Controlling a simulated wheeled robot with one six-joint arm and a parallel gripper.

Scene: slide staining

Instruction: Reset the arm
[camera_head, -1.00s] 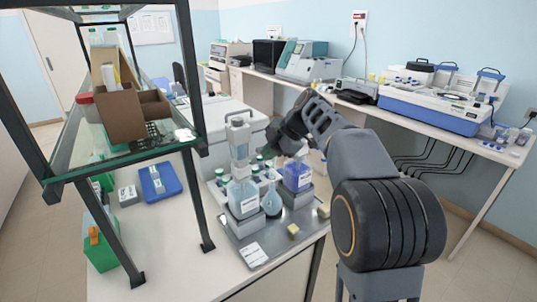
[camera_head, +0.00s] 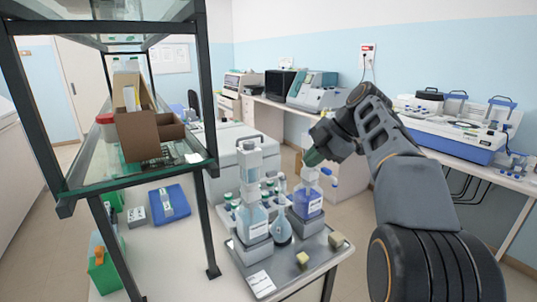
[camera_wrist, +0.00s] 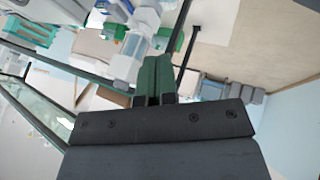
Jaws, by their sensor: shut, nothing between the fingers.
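My gripper (camera_head: 314,158) is in the air over the back right of the bench, close to the purple bottle (camera_head: 307,200) with the dispenser top. In the wrist view its two green fingers (camera_wrist: 154,80) are closed together with nothing between them. My arm comes in from the right, with the forearm angled down to the left. Whether the gripper touches the purple bottle's top cannot be told.
A glass-shelved rack (camera_head: 130,165) with a cardboard box (camera_head: 148,135) stands left. A blue tray (camera_head: 170,203) lies below it. A side bench with a blue-white machine (camera_head: 455,140) stands behind right.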

